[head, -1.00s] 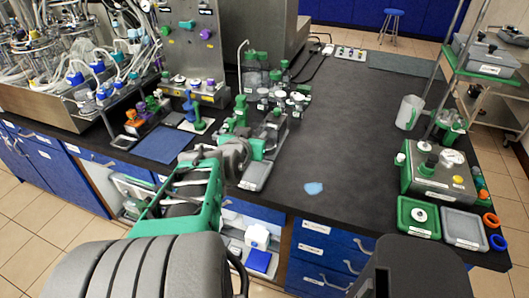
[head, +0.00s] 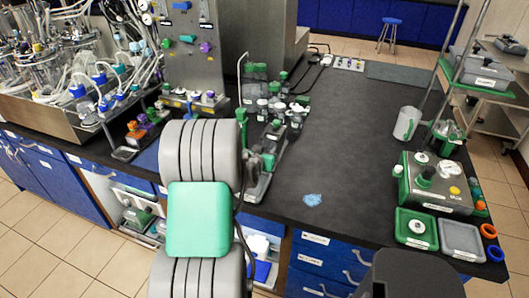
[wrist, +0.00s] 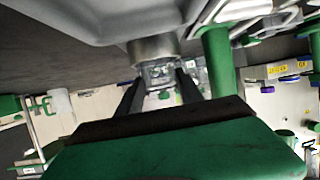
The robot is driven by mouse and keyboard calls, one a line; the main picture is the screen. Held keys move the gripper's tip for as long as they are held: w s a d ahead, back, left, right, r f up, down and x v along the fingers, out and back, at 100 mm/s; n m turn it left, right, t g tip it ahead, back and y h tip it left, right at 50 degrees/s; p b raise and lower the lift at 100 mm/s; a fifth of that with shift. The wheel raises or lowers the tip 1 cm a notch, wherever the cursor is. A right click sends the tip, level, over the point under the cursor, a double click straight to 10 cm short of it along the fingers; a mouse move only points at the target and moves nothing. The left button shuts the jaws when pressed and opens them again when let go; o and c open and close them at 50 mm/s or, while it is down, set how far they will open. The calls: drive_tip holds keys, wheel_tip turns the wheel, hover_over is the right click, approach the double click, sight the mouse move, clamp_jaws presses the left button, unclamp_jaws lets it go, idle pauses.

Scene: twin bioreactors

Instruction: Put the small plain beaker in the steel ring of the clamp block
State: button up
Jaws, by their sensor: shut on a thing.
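My gripper (wrist: 160,92) shows in the wrist view, its two dark fingers shut on a small clear piece, which looks like the small plain beaker (wrist: 160,73). Directly against it in the picture is a short steel cylinder (wrist: 152,48), apparently the steel ring, on a grey block (wrist: 75,22) that looks like the clamp block. The picture seems upside down, so the beaker appears at or just above the ring; I cannot tell whether it is inside. In the head view my arm hides the gripper and beaker.
A green post (wrist: 217,60) stands close beside the ring. In the head view, several green-capped bottles (head: 270,105) crowd behind my arm. The dark bench (head: 350,150) is mostly clear to the right, with a blue patch (head: 312,200). A green tray (head: 416,229) lies at the right front.

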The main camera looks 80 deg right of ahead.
drive_tip(key=shift+f, duration=0.3)
drive_tip(key=shift+f, duration=0.1)
drive_tip(key=shift+f, duration=0.15)
drive_tip(key=o, duration=1.4)
drive_tip(key=shift+c, duration=0.2)
